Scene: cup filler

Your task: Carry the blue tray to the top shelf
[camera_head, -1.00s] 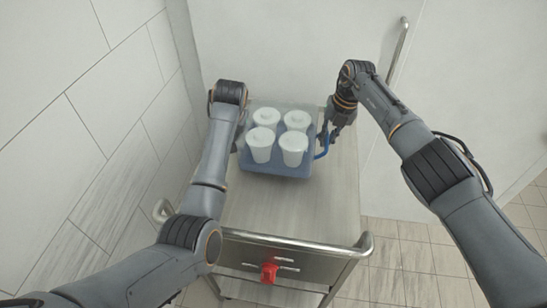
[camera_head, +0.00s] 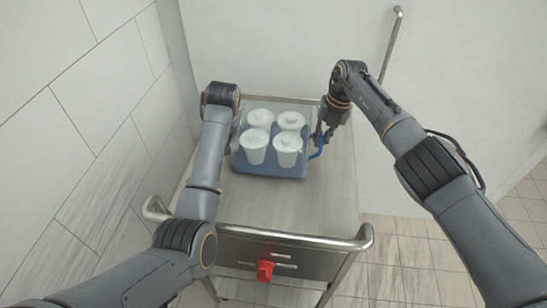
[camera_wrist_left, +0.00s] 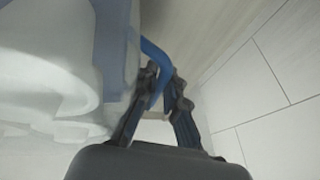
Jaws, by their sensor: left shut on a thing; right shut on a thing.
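The blue tray (camera_head: 268,170) holds several white lidded cups (camera_head: 254,147) standing upright. It is over the far part of the cart's top shelf (camera_head: 290,205); whether it touches the shelf I cannot tell. My right gripper (camera_head: 320,145) is shut on the tray's blue right handle (camera_head: 318,152). My left gripper is hidden behind its own arm in the head view. In the left wrist view my left gripper (camera_wrist_left: 163,90) is shut on the tray's other blue handle (camera_wrist_left: 155,60), with the pale cups (camera_wrist_left: 45,75) at the left.
The cart has a metal push rail (camera_head: 300,239) at its near side and a drawer with a red lock (camera_head: 265,270) below. A tiled wall (camera_head: 80,120) stands close on the left. A white door with a bar handle (camera_head: 391,45) is behind. Tiled floor is clear at the right.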

